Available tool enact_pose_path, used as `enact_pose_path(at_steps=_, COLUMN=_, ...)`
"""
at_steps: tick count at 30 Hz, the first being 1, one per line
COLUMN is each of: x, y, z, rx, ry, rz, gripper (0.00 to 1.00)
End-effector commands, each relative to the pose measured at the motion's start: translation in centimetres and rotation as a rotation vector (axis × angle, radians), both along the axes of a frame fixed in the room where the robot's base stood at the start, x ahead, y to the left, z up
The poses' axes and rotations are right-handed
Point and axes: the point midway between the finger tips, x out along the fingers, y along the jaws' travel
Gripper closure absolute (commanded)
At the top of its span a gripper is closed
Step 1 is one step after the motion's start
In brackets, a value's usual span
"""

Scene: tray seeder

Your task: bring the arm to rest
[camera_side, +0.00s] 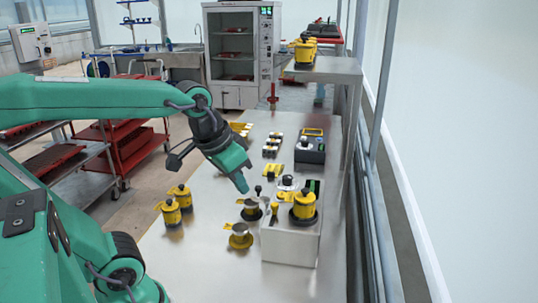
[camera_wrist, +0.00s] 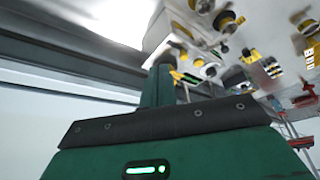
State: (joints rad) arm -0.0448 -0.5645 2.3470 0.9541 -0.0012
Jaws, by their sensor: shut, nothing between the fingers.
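My green arm reaches in from the left in the side view. My gripper (camera_side: 241,184) hangs tilted downward above the steel table (camera_side: 200,262), apart from the things on it. It is shut and holds nothing. In the wrist view my gripper (camera_wrist: 158,82) shows as a narrow green shape pointing up, with the table and its yellow parts beyond it, seen at a slant.
A steel box (camera_side: 291,245) bearing a yellow-and-black unit (camera_side: 304,206) stands right of my gripper. Two yellow canisters, one here (camera_side: 171,212), stand to its left. A small yellow-topped piece (camera_side: 240,238) stands below. The table's front is clear. A glass wall runs along the right.

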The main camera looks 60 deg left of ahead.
Motion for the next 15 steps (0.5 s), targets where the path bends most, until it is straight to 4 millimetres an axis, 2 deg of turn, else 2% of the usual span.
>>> enact_pose_path(at_steps=6, x=-2.6, y=-0.9, z=-1.0, rx=0.002, ry=-0.062, rz=-0.033, gripper=1.00)
enact_pose_path(at_steps=15, x=-3.6, y=-1.2, z=-1.6, rx=0.003, ry=-0.087, rz=-0.047, gripper=1.00)
